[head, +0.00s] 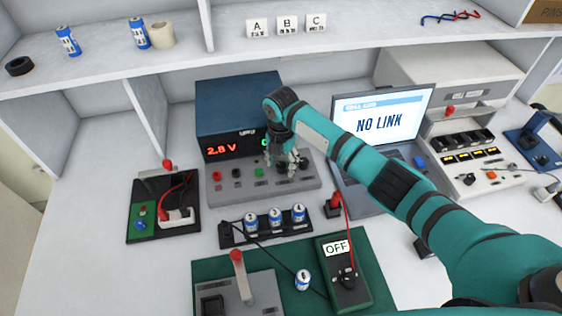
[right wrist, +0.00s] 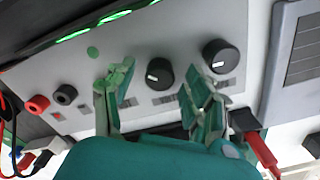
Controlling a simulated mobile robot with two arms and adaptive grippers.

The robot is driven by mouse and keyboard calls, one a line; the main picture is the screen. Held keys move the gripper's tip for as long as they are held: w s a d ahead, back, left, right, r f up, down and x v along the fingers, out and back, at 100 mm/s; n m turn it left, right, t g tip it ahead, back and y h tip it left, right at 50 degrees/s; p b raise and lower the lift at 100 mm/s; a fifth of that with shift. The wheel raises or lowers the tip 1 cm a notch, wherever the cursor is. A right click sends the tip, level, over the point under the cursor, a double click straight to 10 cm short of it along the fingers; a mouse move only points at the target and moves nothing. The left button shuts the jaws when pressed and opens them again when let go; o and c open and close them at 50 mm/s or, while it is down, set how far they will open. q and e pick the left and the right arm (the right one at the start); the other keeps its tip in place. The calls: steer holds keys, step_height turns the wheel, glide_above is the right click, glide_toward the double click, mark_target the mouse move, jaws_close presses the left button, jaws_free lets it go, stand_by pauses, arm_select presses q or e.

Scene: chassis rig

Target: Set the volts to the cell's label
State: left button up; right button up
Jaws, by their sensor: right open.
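The power supply (head: 240,100) is a dark blue box with a grey front panel, and its red display (head: 223,150) reads 2.8 V. A green readout beside it is mostly hidden by my right arm. My right gripper (head: 287,165) is open at the panel's right part. In the right wrist view its fingers (right wrist: 157,82) stand either side of the left black knob (right wrist: 159,72); contact cannot be told. A second black knob (right wrist: 221,56) is to the right. Blue-and-white cells (head: 275,218) stand in a black holder, and another cell (head: 303,280) is on the green mat. Their labels are too small to read.
A meter (head: 342,272) marked OFF lies on the green mat (head: 235,267). A laptop (head: 385,124) reads NO LINK, right of the supply and partly behind my arm. A black tray (head: 135,230) with leads is at left. Two more cells (head: 67,41) (head: 139,33) are on the shelf.

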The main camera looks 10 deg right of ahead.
jaws_close()
stand_by(0.3)
steer(key=shift+r, duration=0.1)
